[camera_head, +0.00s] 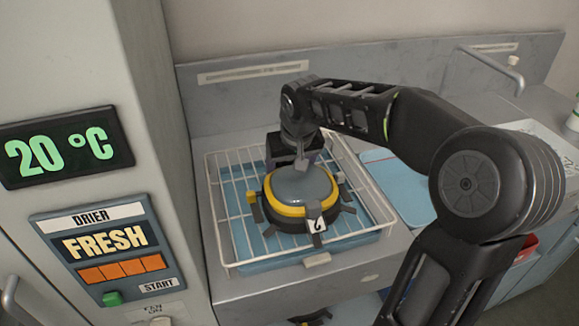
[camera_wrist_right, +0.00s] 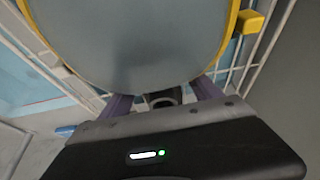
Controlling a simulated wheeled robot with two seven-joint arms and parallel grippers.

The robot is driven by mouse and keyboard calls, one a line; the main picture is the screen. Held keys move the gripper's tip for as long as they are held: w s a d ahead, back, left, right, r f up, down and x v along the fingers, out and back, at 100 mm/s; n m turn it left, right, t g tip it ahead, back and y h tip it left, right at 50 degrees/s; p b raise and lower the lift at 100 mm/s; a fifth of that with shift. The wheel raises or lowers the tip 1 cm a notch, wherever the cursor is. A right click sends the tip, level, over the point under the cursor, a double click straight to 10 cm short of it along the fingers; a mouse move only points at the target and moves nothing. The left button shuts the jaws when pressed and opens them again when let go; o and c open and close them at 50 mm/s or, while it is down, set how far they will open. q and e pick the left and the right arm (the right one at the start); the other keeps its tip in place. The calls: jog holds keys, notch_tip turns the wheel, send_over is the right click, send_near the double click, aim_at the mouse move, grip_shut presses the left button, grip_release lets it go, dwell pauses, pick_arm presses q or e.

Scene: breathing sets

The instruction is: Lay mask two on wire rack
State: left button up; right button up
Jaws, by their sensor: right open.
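A mask (camera_head: 302,184) with a grey visor and a yellow rim lies visor up on the white wire rack (camera_head: 226,204). My left gripper is not in view.
The rack stands over a blue tray (camera_head: 262,262) on a metal counter. A drier panel (camera_head: 105,250) is on the left cabinet, reading FRESH, below a 20 °C display (camera_head: 66,148).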

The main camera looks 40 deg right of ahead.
jog(key=v, duration=1.2)
jog(key=shift+r, duration=0.1)
